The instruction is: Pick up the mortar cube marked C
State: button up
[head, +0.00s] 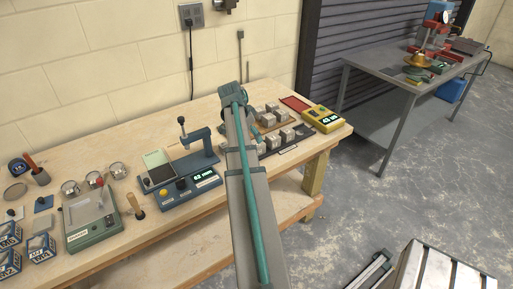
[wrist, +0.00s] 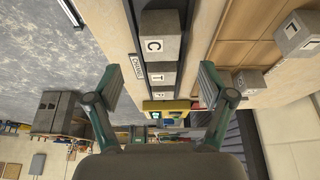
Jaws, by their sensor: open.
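The mortar cube marked C (wrist: 158,45) is a grey block with a white letter label, at the top middle of the wrist view. It stands nearest in a row of cubes on a dark strip. My gripper (wrist: 160,86) is open and empty, its two green-grey fingers spread left and right of this row in the picture. The C cube appears beyond the fingertips, with no contact visible. In the head view my arm partly covers the cubes, and the letters are too small to read there.
Other marked cubes stand behind the C cube (wrist: 162,76) and on a wooden board (wrist: 221,52) to the right. A yellow device (head: 322,118) stands at the bench's right end, beside a red tray (head: 295,103). A blue tester (head: 183,185) stands left of my arm.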

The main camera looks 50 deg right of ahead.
aim_at(258, 145)
jog(key=shift+p+x, duration=1.25)
jog(key=shift+x, duration=2.75)
jog(key=shift+w+a, duration=0.15)
jog(key=shift+a, duration=0.05)
grip_shut()
jog(key=shift+r, duration=0.1)
